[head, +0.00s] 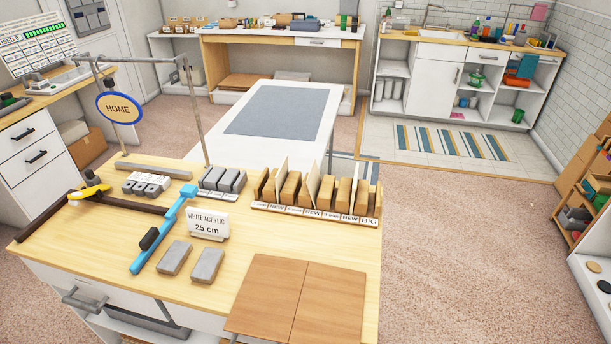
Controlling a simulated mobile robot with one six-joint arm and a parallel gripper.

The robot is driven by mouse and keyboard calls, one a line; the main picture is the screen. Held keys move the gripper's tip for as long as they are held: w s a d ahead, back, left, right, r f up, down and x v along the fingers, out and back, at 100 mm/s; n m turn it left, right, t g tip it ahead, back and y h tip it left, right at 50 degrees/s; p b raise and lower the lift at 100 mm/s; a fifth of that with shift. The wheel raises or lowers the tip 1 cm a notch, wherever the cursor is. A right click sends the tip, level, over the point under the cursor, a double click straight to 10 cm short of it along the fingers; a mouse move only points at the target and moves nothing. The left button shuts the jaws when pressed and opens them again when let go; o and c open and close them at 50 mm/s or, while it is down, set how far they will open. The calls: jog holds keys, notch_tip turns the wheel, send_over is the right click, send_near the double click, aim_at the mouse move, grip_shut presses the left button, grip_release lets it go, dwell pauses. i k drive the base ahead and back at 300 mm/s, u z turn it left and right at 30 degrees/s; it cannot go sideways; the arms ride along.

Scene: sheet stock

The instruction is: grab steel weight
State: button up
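Two grey blocks that look like steel weights lie side by side on the wooden-topped bench: a left grey block (174,258) and a right grey block (207,265). More grey blocks (222,180) stand in a row in a labelled holder farther back, and a smaller grey group (147,185) sits in a white holder to their left. I cannot tell which of these the task means. My gripper is not in this view.
A blue tool with a black grip (160,228) and a "WHITE ACRYLIC 25 cm" sign (207,224) are close to the two blocks. A dark bar (45,217) with a yellow-and-black piece (90,191) lies left. Brown panels (268,292) cover the front right.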

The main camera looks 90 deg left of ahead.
aim_at(177, 254)
jog(key=k, duration=2.2)
jog(key=u, duration=2.15)
jog(key=i, duration=1.05)
